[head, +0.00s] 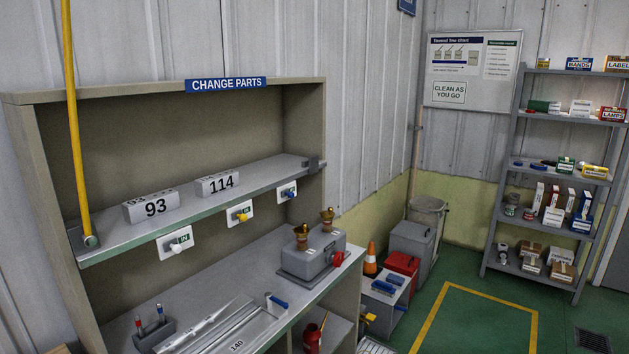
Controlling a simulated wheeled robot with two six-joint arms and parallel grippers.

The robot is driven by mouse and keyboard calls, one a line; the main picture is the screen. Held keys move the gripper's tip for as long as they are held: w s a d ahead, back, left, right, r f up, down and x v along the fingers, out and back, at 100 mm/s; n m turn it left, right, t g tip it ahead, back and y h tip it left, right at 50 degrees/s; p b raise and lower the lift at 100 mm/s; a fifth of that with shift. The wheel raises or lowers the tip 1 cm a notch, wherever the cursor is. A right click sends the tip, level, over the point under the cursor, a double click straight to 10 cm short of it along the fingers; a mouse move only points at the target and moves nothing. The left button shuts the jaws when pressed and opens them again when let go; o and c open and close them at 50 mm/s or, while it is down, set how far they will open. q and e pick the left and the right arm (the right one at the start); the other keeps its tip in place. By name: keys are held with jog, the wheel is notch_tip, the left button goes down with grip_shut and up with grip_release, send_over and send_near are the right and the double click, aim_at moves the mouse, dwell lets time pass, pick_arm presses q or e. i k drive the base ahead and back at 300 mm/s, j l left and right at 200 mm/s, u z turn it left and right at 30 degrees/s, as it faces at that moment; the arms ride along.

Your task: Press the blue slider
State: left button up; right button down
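Three small white plates with knobs are mounted in a row below the front edge of the middle shelf. The right plate carries a small blue slider (288,193). The middle plate has a yellow knob (242,216), and the left plate has a pale knob (177,248) with a green label. The blue part is small, so its exact position on its plate is hard to tell. Neither of my grippers is in view.
The shelf (200,209) holds number blocks 93 (151,206) and 114 (217,184). A yellow pole (74,120) stands at its left end. On the bench below are a grey machine (311,255) and a blue-handled part (278,302).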

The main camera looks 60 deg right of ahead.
aim_at(284, 194)
jog(key=l, duration=0.65)
jog(key=k+l, duration=0.1)
jog(key=l, duration=0.55)
jog(key=l+u, duration=0.1)
jog(key=l, duration=0.55)
jog(key=k+l, duration=0.15)
jog(key=l, duration=0.45)
